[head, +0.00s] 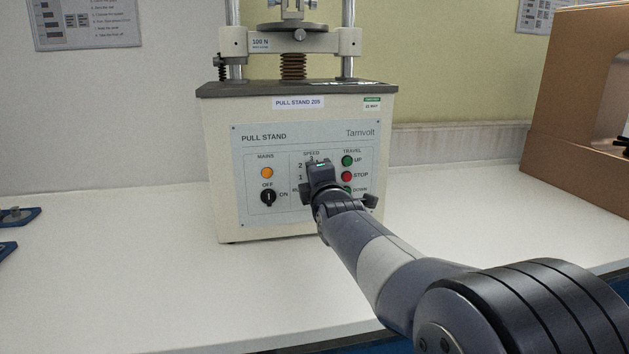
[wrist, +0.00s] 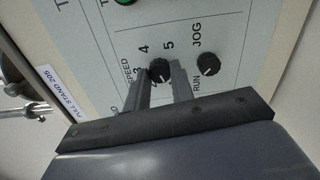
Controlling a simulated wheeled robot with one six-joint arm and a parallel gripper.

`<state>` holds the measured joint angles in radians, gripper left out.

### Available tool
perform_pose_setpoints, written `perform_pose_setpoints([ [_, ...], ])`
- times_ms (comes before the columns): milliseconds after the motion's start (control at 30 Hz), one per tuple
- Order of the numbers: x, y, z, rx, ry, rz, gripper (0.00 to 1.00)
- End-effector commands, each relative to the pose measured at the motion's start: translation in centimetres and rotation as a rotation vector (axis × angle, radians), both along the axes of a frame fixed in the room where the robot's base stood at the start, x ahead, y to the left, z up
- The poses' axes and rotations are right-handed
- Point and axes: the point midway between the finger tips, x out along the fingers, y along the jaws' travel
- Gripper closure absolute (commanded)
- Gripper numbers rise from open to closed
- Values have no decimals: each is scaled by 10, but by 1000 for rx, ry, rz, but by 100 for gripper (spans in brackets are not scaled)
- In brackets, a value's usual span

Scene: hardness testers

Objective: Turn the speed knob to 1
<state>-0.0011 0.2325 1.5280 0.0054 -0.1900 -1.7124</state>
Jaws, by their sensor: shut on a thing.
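The pull stand (head: 222,150) is a cream box with a grey control panel on its front. In the wrist view the black speed knob (wrist: 159,73) sits between the two fingers of my gripper (wrist: 160,80), which is shut on it. Scale figures 4 and 5 show beside the knob, and other figures are partly covered by a finger. I cannot tell clearly which figure the knob points at. In the head view my gripper (head: 321,172) is at the panel's speed scale and hides the knob; figures 1 and 2 show to its left.
The JOG/RUN knob (wrist: 208,64) is close beside one finger. The green UP button (head: 347,160) and red STOP button (head: 347,176) are right of my gripper. The mains switch (head: 267,198) is left, below an amber lamp (head: 267,173). A brown case (head: 570,90) stands at right.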

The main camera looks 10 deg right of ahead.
Motion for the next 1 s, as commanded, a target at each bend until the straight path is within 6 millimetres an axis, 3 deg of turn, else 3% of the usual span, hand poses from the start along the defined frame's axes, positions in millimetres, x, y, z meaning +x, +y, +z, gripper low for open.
perform_pose_setpoints([
  [400,0,0,0,-182,0,0,100],
  [933,0,0,0,-205,-1,0,100],
  [967,0,0,0,-205,-1,0,76],
  [1000,0,0,0,-205,-1,0,73],
])
